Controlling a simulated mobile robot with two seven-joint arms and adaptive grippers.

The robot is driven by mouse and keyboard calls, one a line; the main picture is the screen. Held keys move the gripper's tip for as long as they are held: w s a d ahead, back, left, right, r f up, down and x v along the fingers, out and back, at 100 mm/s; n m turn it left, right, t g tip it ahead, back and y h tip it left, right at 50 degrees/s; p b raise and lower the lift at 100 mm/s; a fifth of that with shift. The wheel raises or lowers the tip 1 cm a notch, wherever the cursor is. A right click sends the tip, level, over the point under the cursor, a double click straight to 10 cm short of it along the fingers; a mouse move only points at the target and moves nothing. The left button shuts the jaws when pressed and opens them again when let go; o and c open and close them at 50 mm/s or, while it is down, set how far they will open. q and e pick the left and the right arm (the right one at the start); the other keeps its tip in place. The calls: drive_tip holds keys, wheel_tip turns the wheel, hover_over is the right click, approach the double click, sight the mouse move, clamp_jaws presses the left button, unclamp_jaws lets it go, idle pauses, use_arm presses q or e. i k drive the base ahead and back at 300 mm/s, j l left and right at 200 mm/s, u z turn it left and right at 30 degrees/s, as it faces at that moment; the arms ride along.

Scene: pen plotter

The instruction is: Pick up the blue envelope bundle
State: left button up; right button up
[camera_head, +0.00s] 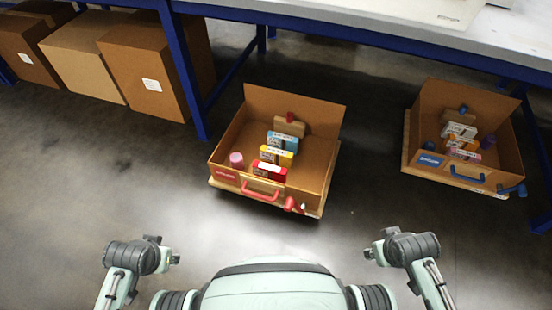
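A blue bundle (282,140) with a white band across its top stands in the left cardboard crate (231,140). It is behind a yellow bundle (275,156) and a red bundle (269,172) in a row; its lower part is partly hidden by the yellow one. I cannot tell for sure that these are envelopes. My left gripper (166,249) is near the bottom left, over the floor, and looks open and empty. My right gripper (377,243) is near the bottom right and also looks open and empty. Both are well apart from the crates.
The left crate has a red handle (262,190) and holds a pink cylinder (237,160) and a brown block with a red knob (290,125). A second crate (490,180) with a blue handle stands right. Tables and closed boxes (150,75) are behind. The floor ahead is clear.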

sight(284, 143)
drive_tip(key=i+l+u, duration=0.15)
drive_tip(key=l+u, duration=0.25)
drive_tip(key=i+l+u, duration=0.1)
drive_tip(key=l+u, duration=0.3)
drive_tip(key=l, duration=0.15)
drive_tip(key=l+u, duration=0.8)
drive_tip(key=l, duration=0.2)
